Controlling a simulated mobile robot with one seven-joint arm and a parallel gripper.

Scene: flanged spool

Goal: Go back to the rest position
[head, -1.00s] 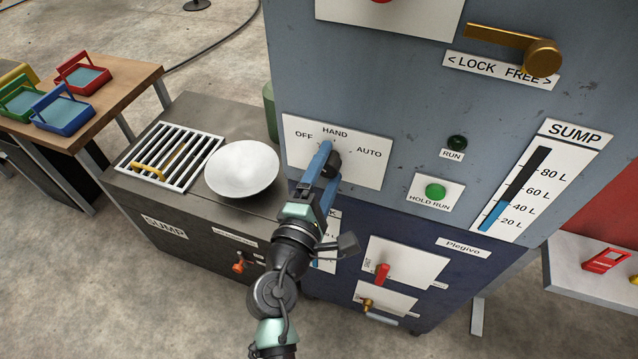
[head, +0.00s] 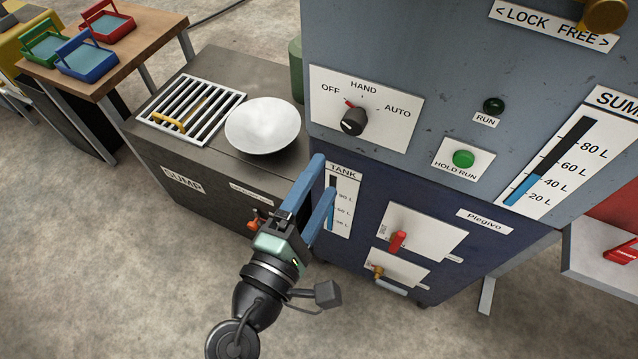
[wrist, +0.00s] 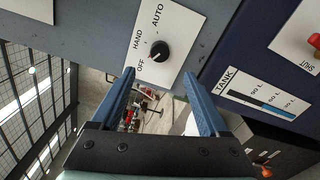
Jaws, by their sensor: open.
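My gripper (head: 324,175) is open and empty, its two blue fingers apart in front of the machine, below the selector panel and near the TANK gauge (head: 341,205). The black selector knob (head: 353,121) is clear of the fingers, on a white plate marked OFF, HAND and AUTO. Its red mark points up and left, on the OFF–HAND side; I cannot tell exactly where it is set. In the wrist view, the knob (wrist: 159,50) shows beyond and between the finger directions, with nothing between the fingers (wrist: 160,88).
A dark sump bench (head: 195,190) with a white grate (head: 222,97) and a white bowl (head: 262,126) stands left of the machine. Red (head: 397,241) and orange (head: 256,224) valve handles stick out low down. Open concrete floor (head: 100,260) lies at the lower left.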

